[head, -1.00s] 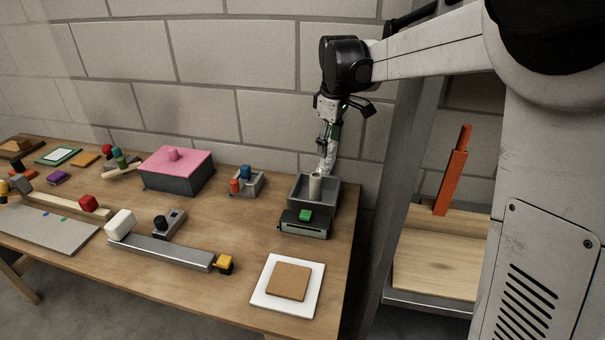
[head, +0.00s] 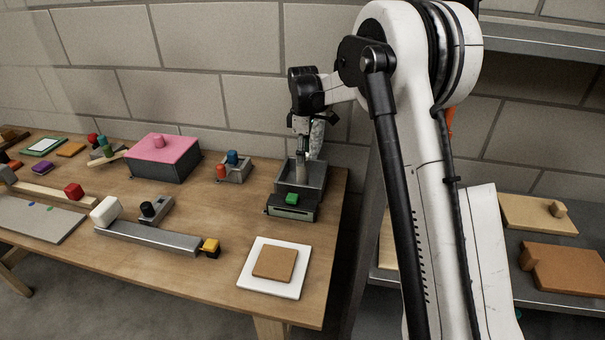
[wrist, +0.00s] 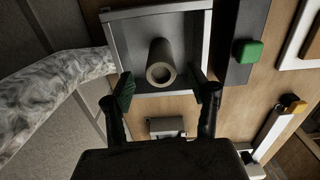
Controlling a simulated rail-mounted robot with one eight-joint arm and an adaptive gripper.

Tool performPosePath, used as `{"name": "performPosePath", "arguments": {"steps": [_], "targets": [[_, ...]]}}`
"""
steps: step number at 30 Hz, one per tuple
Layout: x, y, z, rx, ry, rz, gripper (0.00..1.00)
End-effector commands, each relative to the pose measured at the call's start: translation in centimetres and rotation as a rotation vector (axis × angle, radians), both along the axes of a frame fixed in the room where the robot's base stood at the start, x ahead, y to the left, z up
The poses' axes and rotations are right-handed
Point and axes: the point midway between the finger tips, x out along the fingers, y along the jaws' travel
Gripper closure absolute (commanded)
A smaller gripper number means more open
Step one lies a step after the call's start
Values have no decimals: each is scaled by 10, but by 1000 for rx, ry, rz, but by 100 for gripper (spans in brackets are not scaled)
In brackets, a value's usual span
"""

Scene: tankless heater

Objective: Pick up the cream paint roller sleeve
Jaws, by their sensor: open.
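The cream paint roller sleeve (head: 300,165) stands upright in a grey open-topped bin (head: 316,178) at the right end of the workbench. In the wrist view the sleeve (wrist: 161,62) looks greyish, with its hollow end facing the camera. My gripper (wrist: 166,92) is open, with one finger to each side of the sleeve's end in that view. I see a gap on both sides, and nothing is held. In the head view my gripper (head: 303,150) points down over the bin and partly hides the sleeve's top.
A dark box with a green button (head: 291,199) sits against the bin's front. A mottled pale curved piece (wrist: 45,95) lies close to my gripper's left in the wrist view. A block with red and blue knobs (head: 233,170) and a pink-lidded box (head: 162,158) stand left.

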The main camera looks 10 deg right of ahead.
Motion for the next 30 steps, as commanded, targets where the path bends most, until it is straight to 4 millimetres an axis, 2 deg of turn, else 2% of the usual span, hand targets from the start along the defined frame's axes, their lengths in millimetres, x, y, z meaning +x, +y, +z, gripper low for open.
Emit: {"name": "performPosePath", "arguments": {"steps": [3, 6, 14, 24, 30], "targets": [[0, 0, -21, 0, 0, 0, 46], [0, 0, -32, 0, 0, -1, 46], [0, 0, -45, 0, 0, -1, 46], [0, 2, -87, 0, 0, -1, 46], [0, 2, -92, 0, 0, -1, 46]]}}
